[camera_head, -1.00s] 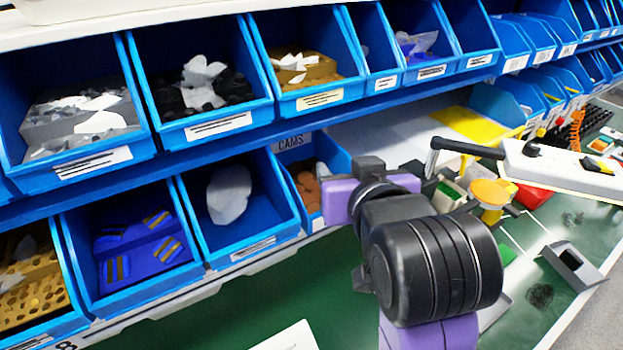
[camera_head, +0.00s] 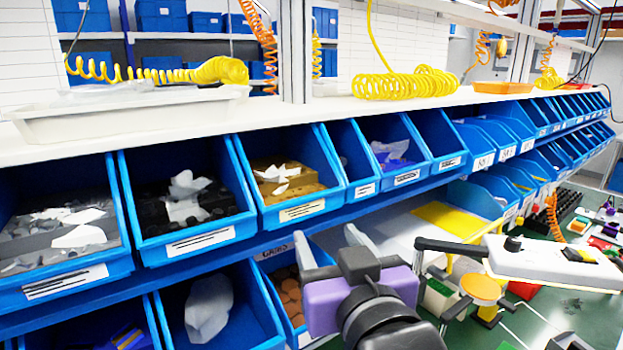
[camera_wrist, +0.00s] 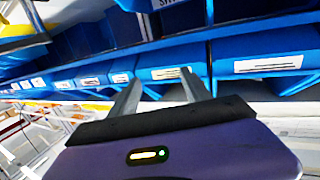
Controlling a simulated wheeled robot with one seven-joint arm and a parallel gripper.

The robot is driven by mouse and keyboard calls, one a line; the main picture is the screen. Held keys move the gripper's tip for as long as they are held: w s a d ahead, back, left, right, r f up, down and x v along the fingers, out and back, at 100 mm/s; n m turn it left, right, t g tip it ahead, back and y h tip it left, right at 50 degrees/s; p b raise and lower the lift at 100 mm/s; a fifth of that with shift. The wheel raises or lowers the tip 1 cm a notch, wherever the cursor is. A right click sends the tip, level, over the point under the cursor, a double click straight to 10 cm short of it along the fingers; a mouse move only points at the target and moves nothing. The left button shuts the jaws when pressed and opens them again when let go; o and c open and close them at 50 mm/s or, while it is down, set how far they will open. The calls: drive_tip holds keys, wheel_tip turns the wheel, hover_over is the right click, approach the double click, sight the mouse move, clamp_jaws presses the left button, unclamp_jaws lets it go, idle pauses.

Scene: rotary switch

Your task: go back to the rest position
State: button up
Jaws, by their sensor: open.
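My gripper (camera_head: 333,245) is in the lower middle of the head view, in front of the lower row of blue bins. Its two grey fingers point up and away and stand apart, with nothing between them. In the wrist view the open fingers (camera_wrist: 158,88) point at the front edges of blue bins with white labels. My purple and black wrist shows below the fingers. No rotary switch can be made out for sure in these views.
Blue bins (camera_head: 190,245) with parts fill two rows on the left, under a white shelf (camera_head: 330,108). Yellow coiled hoses (camera_head: 405,84) lie on the shelf. A white arm-like fixture (camera_head: 555,262) and a yellow round piece (camera_head: 480,290) stand right of my gripper. Green bench shows at lower right.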

drive_tip(key=s+d+f+m+h+b, duration=0.1)
drive_tip(key=s+d+f+b, duration=0.1)
drive_tip(key=s+d+f, duration=0.4)
drive_tip(key=s+d+f+m+g+h+b, duration=0.1)
drive_tip(key=s+d+f, duration=0.5)
drive_tip(key=s+f, duration=1)
drive_tip(key=s+d+f+h+b, duration=0.2)
drive_tip(key=s+d+f, duration=0.3)
drive_tip(key=s+f, duration=0.7)
drive_tip(key=s+b, duration=0.1)
drive_tip(key=s, duration=0.2)
drive_tip(key=shift+d+m+g, duration=0.4)
